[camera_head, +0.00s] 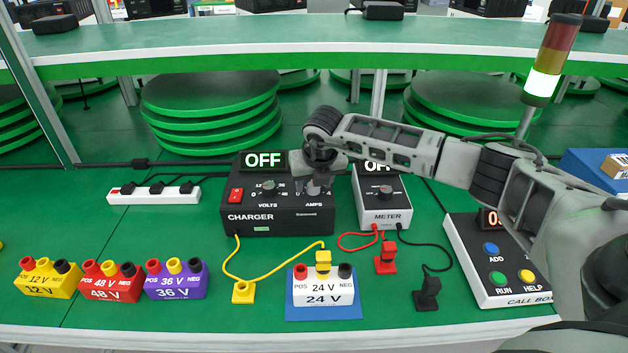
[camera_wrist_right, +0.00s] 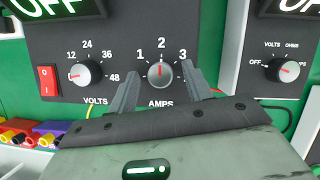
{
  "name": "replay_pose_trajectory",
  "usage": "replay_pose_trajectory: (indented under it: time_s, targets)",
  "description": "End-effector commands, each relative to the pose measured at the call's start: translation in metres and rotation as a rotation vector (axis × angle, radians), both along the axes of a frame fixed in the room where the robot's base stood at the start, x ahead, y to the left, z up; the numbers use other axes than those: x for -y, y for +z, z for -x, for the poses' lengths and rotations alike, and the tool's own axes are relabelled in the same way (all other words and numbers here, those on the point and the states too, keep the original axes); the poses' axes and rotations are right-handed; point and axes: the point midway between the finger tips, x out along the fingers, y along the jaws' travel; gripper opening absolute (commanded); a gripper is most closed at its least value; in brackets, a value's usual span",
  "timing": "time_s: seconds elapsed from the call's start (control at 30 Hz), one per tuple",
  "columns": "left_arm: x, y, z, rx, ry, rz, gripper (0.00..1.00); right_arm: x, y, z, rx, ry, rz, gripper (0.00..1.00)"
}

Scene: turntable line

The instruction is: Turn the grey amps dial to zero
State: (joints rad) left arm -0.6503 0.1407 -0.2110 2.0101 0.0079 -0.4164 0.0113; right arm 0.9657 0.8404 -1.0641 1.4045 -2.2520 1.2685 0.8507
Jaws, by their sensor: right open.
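The grey amps dial (camera_wrist_right: 161,74) is a round silver knob on the black charger (camera_head: 275,222). In the wrist view its red mark points up at the 2; the 1 and 3 show at its sides. My right gripper (camera_wrist_right: 160,70) is open, one finger on each side of the dial, with green and dark gaps showing; contact cannot be told. In the head view my right gripper (camera_head: 314,178) comes down in front of the amps dial and partly hides it. The charger display (camera_head: 263,161) reads OFF. My left gripper is not in view.
The volts dial (camera_wrist_right: 86,73) and red switch (camera_wrist_right: 47,81) sit left of the amps dial. The meter (camera_head: 384,215) stands right of the charger, with my arm passing above it. The white 24 V block (camera_head: 323,290) and a yellow cable lie in front.

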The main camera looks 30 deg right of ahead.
Motion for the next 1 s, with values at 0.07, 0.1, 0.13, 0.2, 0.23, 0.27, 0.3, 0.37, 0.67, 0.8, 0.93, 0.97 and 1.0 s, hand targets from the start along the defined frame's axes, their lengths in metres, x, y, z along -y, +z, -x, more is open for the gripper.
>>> replay_pose_trajectory:
  time_s: [0.07,0.1,0.13,0.2,0.23,0.27,0.3,0.37,0.67,0.8,0.93,0.97,1.0]
  targets:
    - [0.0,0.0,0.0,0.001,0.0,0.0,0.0,0.0,0.0,0.0,0.0,0.0,0.0,0.5]
    - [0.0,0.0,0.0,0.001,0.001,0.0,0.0,0.0,0.0,0.0,0.0,0.0,0.0,0.5]
    - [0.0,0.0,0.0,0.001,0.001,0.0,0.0,0.0,0.0,0.0,0.0,0.0,0.0,0.44]
    - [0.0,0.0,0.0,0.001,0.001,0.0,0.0,0.0,0.0,0.0,0.0,0.0,0.0,0.25]
    - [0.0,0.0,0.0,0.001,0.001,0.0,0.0,0.0,0.0,0.0,0.0,0.0,0.0,0.16]
    - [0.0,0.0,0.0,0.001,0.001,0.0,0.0,0.0,0.0,0.0,0.0,0.0,0.0,0.08]
    - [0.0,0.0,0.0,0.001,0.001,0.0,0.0,0.0,0.0,0.0,0.0,0.0,0.0,0.05]
    - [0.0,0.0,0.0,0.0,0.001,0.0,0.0,0.0,0.0,0.0,0.0,0.0,0.0,0.05]
    - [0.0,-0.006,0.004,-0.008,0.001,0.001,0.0,0.001,-0.001,0.0,0.001,0.046,0.0,0.05]
    - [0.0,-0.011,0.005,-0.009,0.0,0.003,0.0,0.001,-0.001,0.0,0.003,0.117,-0.002,0.05]
    - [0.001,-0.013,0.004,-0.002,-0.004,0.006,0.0,0.002,-0.002,0.0,0.002,0.216,0.0,0.05]
    - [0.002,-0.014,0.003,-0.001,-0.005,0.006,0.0,0.002,-0.002,0.0,0.002,0.242,-0.001,0.05]
    - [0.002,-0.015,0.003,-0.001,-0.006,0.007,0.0,0.002,-0.002,0.0,0.003,0.278,-0.001,0.05]
